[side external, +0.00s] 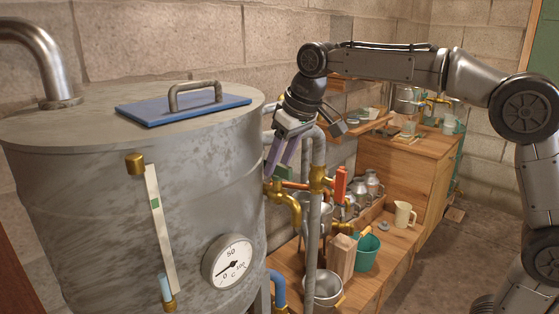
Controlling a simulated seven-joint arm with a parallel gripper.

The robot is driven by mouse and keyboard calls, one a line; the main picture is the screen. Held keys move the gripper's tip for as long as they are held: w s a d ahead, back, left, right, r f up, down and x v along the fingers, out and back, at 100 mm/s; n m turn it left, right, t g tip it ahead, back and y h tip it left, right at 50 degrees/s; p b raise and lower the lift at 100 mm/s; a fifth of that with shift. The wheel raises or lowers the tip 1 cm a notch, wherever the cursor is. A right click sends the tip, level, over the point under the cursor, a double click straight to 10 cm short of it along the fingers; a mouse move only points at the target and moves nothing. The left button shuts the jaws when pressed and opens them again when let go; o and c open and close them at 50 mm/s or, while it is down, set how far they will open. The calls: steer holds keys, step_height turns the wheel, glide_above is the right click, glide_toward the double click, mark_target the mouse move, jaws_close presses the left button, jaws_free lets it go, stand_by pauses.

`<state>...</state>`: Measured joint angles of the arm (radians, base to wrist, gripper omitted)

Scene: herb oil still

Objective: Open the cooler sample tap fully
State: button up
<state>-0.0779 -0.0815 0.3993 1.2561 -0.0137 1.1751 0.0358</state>
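My gripper (278,168) points downward beside the right side of the large metal vessel. A second brass fitting with an upright red handle (341,183) is to the right, past the vertical grey pipe. No label shows which tap is the cooler sample tap. The vessel's edge and the pipes hide part of the area around the fingers.
The vessel (110,190) has a dial gauge (228,262) and a sight tube. A grey pipe (314,220) stands right of my gripper. Below are a metal bowl (323,287), a teal bucket (366,252) and a cream jug (404,215) on a wooden bench.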

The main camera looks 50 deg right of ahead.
steer(key=shift+r, duration=0.1)
steer(key=v, duration=1.3)
steer(key=shift+r, duration=0.3)
steer(key=shift+o, duration=0.3)
steer(key=shift+s, duration=0.1)
stand_by(0.6)
